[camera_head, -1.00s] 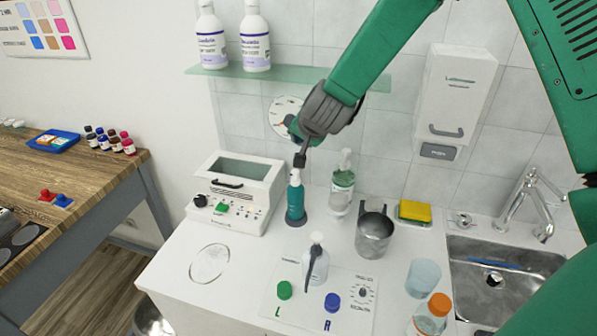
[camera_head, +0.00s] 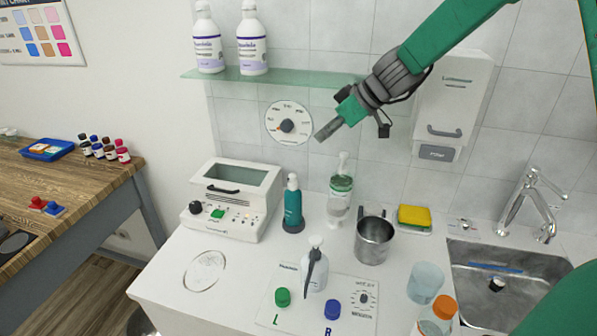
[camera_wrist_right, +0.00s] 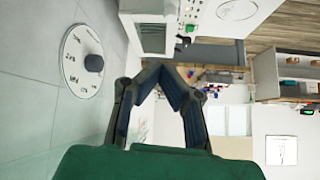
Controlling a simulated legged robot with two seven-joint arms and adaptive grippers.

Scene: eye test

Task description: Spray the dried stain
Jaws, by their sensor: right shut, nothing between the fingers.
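A pale, roughly oval mark with a faint outline (camera_head: 204,270) lies on the white counter at its front left; it looks like the stain. A white bottle with a dark grey trigger-like part (camera_head: 315,268) stands upright at the front middle. A teal bottle with a white top (camera_head: 293,206) stands upright on a dark base behind it. My right gripper (camera_head: 325,131) is shut and empty, in the air above and right of the teal bottle, touching neither bottle. Its fingers show in the right wrist view (camera_wrist_right: 165,68). My left gripper is not in view.
A white device (camera_head: 232,205) stands behind the mark. A clear pump bottle (camera_head: 340,196), a metal jug (camera_head: 373,243), a blue-tinted cup (camera_head: 425,283) and an orange-capped bottle (camera_head: 436,318) stand to the right, near the sink (camera_head: 487,272). A round dial (camera_head: 289,123) hangs on the wall.

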